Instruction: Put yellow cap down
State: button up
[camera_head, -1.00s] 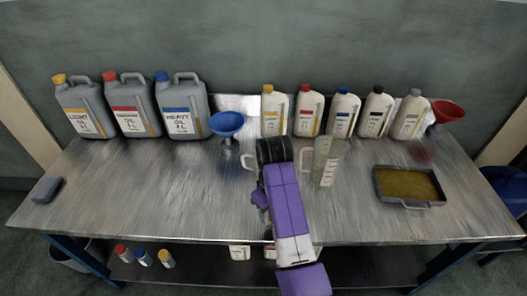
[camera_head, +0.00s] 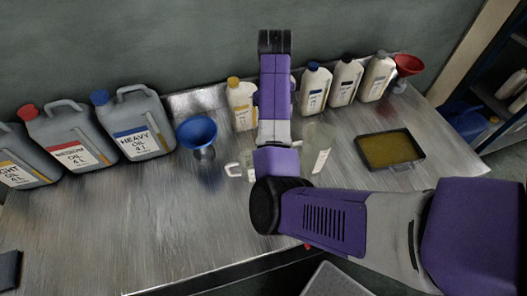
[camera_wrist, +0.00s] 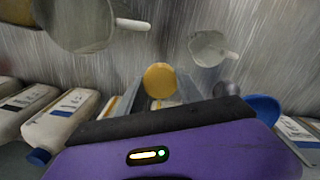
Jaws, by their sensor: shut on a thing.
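A round yellow cap (camera_wrist: 160,80) is between the fingertips of my gripper (camera_wrist: 160,88) in the wrist view. My gripper is shut on it and holds it above the bench. In the head view my purple arm hides the gripper and the held cap. A white bottle (camera_head: 241,110) with a yellow top stands at the back of the bench, just left of my arm. The steel bench top (camera_head: 150,215) has a wide bare area at its front left.
A blue funnel (camera_head: 197,132), grey canisters (camera_head: 135,125) and several white bottles (camera_head: 345,85) line the back. A clear jug (camera_head: 318,150) and a smaller jug (camera_wrist: 210,48) stand mid-bench. An oil tray (camera_head: 390,150) and red funnel (camera_head: 407,66) are at right.

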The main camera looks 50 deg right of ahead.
jog(key=shift+d+f, duration=0.25)
jog(key=shift+f, duration=0.1)
jog(key=f+b, duration=0.1)
jog(key=f, duration=0.2)
jog(key=f+b, duration=0.2)
jog(key=f, duration=0.2)
jog(key=f+b, duration=0.2)
jog(key=f, duration=0.1)
jog(key=shift+a+f, duration=0.3)
jog(key=shift+a, duration=0.1)
jog(key=shift+f, duration=2.7)
jog(key=shift+f, duration=0.35)
jog(key=o, duration=1.3)
jog(key=shift+c, duration=0.2)
